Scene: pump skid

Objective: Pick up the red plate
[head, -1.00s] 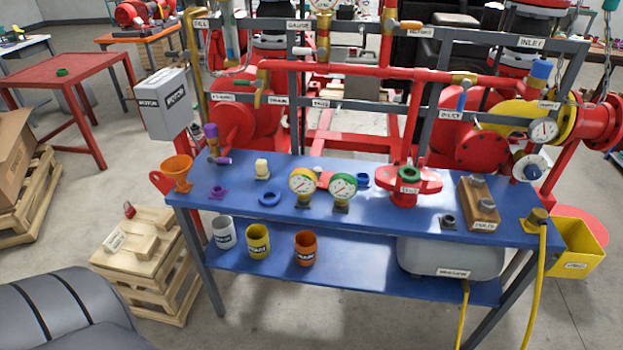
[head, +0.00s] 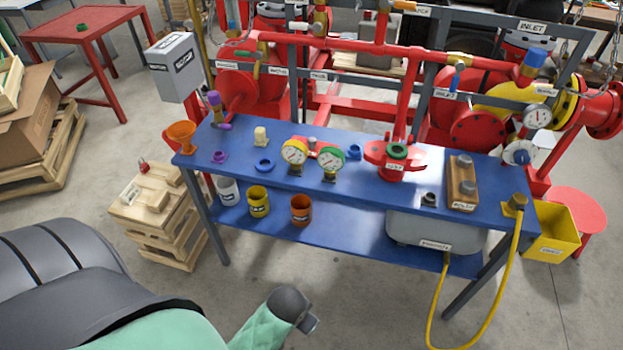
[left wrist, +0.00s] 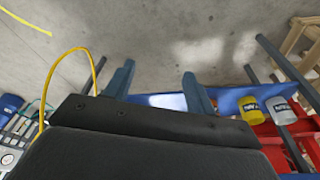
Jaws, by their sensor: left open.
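A small red plate-like piece (head: 170,141) shows at the left end of the blue bench (head: 350,208), partly hidden behind the orange funnel (head: 181,137). I cannot tell its full shape. A red flange (head: 378,152) with a green ring stands on the bench, right of the two gauges. My left gripper (left wrist: 159,70) shows in the left wrist view with its two fingers apart and nothing between them. It points over bare floor and the bench edge, away from the red piece. Part of my green-sleeved arm shows at the bottom of the head view. My right gripper is not in view.
Yellow, orange and white cups (head: 259,201) stand on the lower shelf. A yellow hose (head: 515,265) hangs from the bench's right end. A wooden crate (head: 160,215) stands left of the bench. Red pipework (head: 340,120) rises behind.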

